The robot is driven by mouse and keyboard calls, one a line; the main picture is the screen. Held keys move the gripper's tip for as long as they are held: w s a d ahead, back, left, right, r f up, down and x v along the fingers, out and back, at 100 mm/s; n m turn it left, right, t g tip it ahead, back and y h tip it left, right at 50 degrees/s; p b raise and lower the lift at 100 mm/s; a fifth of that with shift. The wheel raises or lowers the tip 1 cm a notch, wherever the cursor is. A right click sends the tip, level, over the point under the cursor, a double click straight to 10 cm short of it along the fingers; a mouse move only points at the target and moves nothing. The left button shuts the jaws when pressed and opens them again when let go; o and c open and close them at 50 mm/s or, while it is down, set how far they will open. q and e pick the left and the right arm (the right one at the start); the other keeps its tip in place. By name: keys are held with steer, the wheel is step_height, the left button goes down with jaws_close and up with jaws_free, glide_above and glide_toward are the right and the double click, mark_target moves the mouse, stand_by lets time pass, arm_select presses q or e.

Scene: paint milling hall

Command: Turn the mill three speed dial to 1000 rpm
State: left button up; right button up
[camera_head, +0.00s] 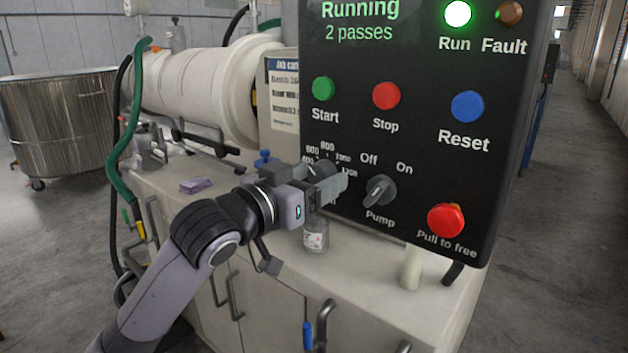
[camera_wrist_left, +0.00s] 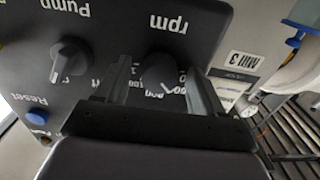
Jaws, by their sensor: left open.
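The black speed dial (camera_wrist_left: 158,72) shows in the left wrist view below "rpm" lettering, which is upside down there. My left gripper (camera_wrist_left: 157,80) is open, with one finger on each side of the dial; I cannot tell whether they touch it. Parts of the number scale show around the dial, but the fingers hide some of it, so I cannot read the setting for sure. In the head view my left gripper (camera_head: 332,186) is at the lower left of the black control panel (camera_head: 420,125) and covers most of the dial. My right gripper is not in view.
The pump knob (camera_head: 380,191) is close to the right of my gripper, with the red pull-to-free button (camera_head: 446,220) beyond. Start (camera_head: 324,90), stop (camera_head: 386,96) and reset (camera_head: 468,106) buttons sit above. A small jar (camera_head: 316,235) stands on the cabinet below my gripper.

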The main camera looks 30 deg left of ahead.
arm_select(q)
steer(key=c, duration=1.1)
steer(key=shift+o, duration=0.2)
